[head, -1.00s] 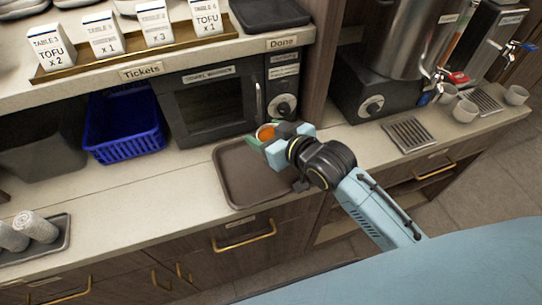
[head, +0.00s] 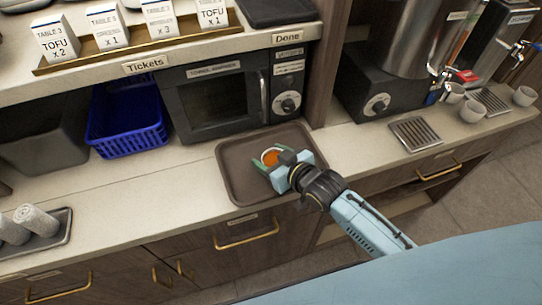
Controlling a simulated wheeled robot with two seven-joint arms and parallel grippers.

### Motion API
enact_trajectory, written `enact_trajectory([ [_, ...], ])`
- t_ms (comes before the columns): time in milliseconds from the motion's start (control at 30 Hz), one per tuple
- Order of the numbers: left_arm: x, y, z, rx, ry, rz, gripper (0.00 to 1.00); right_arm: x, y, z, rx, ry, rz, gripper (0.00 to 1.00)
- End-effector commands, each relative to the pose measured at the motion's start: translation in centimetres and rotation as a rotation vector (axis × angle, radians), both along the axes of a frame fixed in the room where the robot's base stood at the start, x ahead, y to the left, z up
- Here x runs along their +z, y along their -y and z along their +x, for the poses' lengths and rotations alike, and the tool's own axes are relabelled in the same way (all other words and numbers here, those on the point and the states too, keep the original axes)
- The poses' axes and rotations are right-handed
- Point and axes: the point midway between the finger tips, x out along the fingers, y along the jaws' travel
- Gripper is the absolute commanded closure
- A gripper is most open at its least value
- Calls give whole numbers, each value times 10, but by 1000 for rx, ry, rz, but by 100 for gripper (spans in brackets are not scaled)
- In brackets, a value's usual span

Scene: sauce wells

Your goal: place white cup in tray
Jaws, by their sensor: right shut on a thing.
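The brown tray (head: 236,160) lies on the counter in front of the microwave. The gripper's fingers and body hide part of the cup. My left gripper is not in view.
A microwave (head: 215,101) stands behind the tray, with a blue basket (head: 128,128) to its left. More white cups (head: 473,111) stand by the drink dispensers at the right, near a drip grate (head: 415,133). Rolled towels (head: 36,221) lie on a tray at the left. Counter left of the brown tray is clear.

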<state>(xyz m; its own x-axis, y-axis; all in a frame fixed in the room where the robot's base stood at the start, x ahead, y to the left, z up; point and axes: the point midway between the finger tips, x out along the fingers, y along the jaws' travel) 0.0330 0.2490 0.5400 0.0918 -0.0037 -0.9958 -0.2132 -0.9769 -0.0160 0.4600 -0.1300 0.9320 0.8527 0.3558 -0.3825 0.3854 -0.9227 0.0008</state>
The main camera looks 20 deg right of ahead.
Motion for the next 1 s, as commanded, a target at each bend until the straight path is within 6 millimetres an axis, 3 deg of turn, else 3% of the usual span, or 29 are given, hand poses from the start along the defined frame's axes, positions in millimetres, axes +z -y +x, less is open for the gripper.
enact_trajectory([
  [100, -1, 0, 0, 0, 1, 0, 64, -3, 0, 0, 0, 1, 0, 72],
  [133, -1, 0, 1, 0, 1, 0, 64, -3, 0, 0, 0, 0, 0, 36],
  [267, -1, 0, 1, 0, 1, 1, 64, -2, 0, 0, 0, 0, 0, 19],
  [633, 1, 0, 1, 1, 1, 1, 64, 2, 1, -1, 0, 0, 1, 18],
  [767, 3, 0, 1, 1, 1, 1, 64, 7, 7, -17, 0, -2, 0, 18],
  [1000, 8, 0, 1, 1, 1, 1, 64, 27, 26, -62, 0, -3, 0, 18],
])
